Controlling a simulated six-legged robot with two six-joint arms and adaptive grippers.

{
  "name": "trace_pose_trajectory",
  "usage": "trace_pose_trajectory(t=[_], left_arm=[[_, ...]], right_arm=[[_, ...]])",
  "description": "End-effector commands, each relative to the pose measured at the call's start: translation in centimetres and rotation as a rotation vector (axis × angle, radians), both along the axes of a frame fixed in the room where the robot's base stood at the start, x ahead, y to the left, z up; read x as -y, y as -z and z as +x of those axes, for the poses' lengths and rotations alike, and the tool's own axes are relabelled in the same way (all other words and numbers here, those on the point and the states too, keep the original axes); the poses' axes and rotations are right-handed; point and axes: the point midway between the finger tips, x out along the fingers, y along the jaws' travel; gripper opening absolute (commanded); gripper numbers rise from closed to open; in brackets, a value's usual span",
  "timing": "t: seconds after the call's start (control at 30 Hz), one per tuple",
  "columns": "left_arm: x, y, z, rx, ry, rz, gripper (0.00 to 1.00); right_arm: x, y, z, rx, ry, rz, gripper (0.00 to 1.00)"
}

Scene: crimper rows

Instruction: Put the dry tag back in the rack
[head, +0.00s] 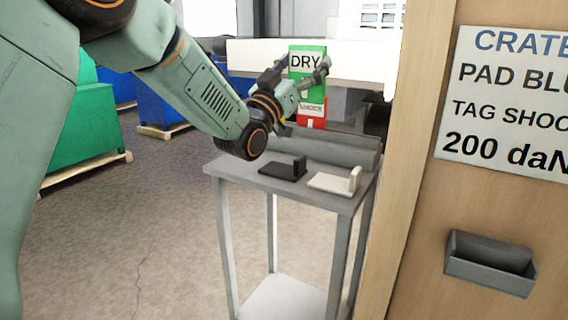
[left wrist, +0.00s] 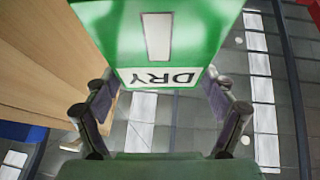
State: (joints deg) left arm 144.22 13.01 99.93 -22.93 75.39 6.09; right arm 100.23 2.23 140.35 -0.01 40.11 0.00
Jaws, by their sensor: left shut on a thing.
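The dry tag (head: 307,77) is a green plate with a white DRY label. My left gripper (head: 297,76) is shut on it and holds it upright above the small grey table. In the left wrist view the dry tag (left wrist: 200,35) fills the top middle between the two fingers of the gripper (left wrist: 160,105), its lettering upside down. The rack (head: 330,150) seems to be the long grey block along the table's back edge. A red tag (head: 318,121) with a white label shows below and behind the dry tag; its foot is partly hidden. My right gripper is not in view.
A black L-shaped piece (head: 283,169) and a white one (head: 335,182) lie on the grey table (head: 232,167). A wooden panel (head: 420,200) with a sign (head: 510,105) and a small grey bin (head: 490,262) stands close on the right. Open floor lies left.

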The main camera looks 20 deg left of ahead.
Motion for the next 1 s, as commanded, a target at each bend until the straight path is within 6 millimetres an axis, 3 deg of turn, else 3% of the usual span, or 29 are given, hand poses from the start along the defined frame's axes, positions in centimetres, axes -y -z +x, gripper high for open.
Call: trace_pose_trajectory(t=[0.03,0.2,0.37,0.6,1.0], left_arm=[[-1.1,2.8,-0.9,-0.002,-0.026,-0.005,0.40],[-3.4,7.5,-3.3,0.002,-0.093,-0.006,0.40],[-4.2,9.4,-4.3,0.004,-0.123,-0.004,0.40],[-4.1,13.7,-4.3,0.002,-0.124,-0.003,0.40],[-4.2,17.5,-4.0,0.003,-0.120,-0.003,0.40]], right_arm=[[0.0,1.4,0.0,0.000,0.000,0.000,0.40],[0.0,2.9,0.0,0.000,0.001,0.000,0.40],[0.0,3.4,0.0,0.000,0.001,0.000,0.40],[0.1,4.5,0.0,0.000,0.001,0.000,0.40],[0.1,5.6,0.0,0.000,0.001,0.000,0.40]])
